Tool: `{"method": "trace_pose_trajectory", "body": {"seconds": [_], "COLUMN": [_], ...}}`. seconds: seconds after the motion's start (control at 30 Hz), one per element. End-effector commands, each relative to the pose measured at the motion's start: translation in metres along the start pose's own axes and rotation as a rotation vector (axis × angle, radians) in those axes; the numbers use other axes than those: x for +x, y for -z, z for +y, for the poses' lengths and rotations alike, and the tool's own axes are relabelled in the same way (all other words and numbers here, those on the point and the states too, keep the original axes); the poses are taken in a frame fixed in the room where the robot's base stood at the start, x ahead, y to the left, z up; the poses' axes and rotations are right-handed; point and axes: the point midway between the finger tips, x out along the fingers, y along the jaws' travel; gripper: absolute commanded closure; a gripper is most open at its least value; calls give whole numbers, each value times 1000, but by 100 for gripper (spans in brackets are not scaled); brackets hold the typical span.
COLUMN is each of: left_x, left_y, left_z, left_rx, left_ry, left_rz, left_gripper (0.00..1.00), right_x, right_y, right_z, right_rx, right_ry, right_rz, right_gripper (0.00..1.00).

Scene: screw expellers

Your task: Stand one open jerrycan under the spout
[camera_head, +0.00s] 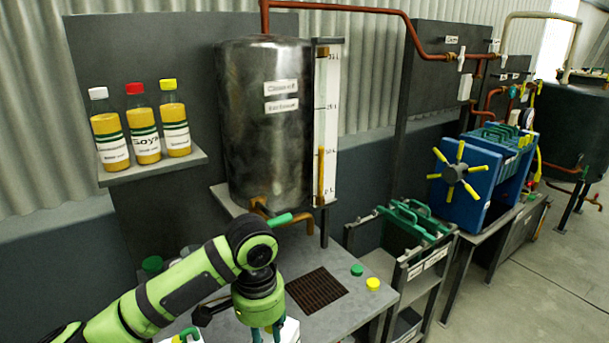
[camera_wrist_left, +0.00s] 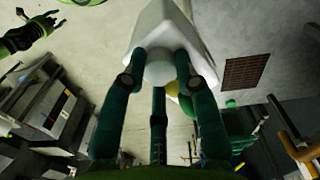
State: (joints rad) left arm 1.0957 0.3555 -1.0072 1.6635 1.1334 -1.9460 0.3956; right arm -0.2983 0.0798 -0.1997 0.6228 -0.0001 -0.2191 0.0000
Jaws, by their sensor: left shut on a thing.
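My left gripper (camera_head: 263,333) is shut on a white jerrycan (camera_head: 291,332) at the bottom edge of the head view. In the left wrist view, my left gripper (camera_wrist_left: 160,78) has its fingers around the narrow end of the white jerrycan (camera_wrist_left: 168,28). The spout (camera_head: 257,203) is a brass pipe under the steel tank (camera_head: 265,130), with a green-handled valve (camera_head: 279,219). A dark drain grate (camera_head: 317,289) lies in the bench below and right of it, with nothing on it. My right gripper (camera_wrist_left: 38,22) shows small in the left wrist view, fingers spread, apparently empty.
A green cap (camera_head: 357,270) and a yellow cap (camera_head: 373,284) lie right of the grate. Several oil bottles (camera_head: 143,130) stand on a shelf at left. A rack with green handles (camera_head: 413,218) and a blue filter press (camera_head: 485,180) stand to the right.

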Motion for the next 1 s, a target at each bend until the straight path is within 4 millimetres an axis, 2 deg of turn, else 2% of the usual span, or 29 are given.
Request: {"method": "trace_pose_trajectory", "body": {"seconds": [0.27,0.6,0.8,1.0], "left_x": [-6,-13,-15,-16], "left_y": [-39,-109,-129,-132], "left_z": [-18,-32,-33,-33], "left_rx": [-227,-583,-683,-700], "left_ry": [-3,4,12,14], "left_rz": [11,2,-3,-3], "left_gripper": [100,100,100,100], "right_x": [0,0,0,0], "right_y": [-2,-3,-3,-4], "right_z": [0,0,0,0], "right_rx": [0,0,0,0], "right_ry": [0,0,0,0], "right_rz": [-4,-6,-7,-7], "right_gripper": [60,60,60,60]}}
